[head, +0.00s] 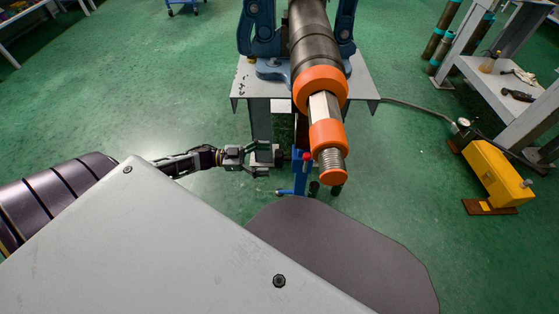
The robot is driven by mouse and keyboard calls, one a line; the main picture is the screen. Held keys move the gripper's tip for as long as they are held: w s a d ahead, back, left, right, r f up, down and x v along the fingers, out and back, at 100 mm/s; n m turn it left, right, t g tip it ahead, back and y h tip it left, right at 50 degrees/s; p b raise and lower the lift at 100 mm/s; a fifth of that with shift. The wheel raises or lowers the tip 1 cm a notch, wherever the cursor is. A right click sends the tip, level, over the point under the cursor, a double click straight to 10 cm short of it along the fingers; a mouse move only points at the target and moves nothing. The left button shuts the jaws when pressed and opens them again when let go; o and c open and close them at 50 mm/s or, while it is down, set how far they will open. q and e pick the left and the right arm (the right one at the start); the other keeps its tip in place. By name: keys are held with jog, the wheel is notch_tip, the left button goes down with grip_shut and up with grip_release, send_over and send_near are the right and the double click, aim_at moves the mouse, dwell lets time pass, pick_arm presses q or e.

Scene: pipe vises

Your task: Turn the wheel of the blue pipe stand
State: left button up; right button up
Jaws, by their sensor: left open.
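The blue pipe stand (299,178) stands below the free end of a long pipe, right of the picture's middle. A small red knob (307,156) shows near its top. The pipe and its orange collars hide part of the stand, and I cannot clearly make out its wheel. My left gripper (270,160) reaches in from the left, just left of the stand, open with its fingers pointing right toward it. I cannot tell whether the fingers touch the stand or are around any part of it. My right gripper is not in view.
The dark pipe (312,35) with orange collars (321,87) lies in a blue vise (262,30) on a grey table (362,88). A yellow pump (494,172) stands on the right, its hose running to the table. A workbench (508,83) stands behind it. Green floor (130,100) is clear at left.

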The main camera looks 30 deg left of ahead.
aim_at(279, 159)
pick_arm(q)
jog(key=shift+b+x, duration=0.75)
jog(key=shift+x, duration=1.9)
jog(key=c, duration=1)
jog(key=shift+c, duration=0.2)
jog(key=shift+m, duration=0.3)
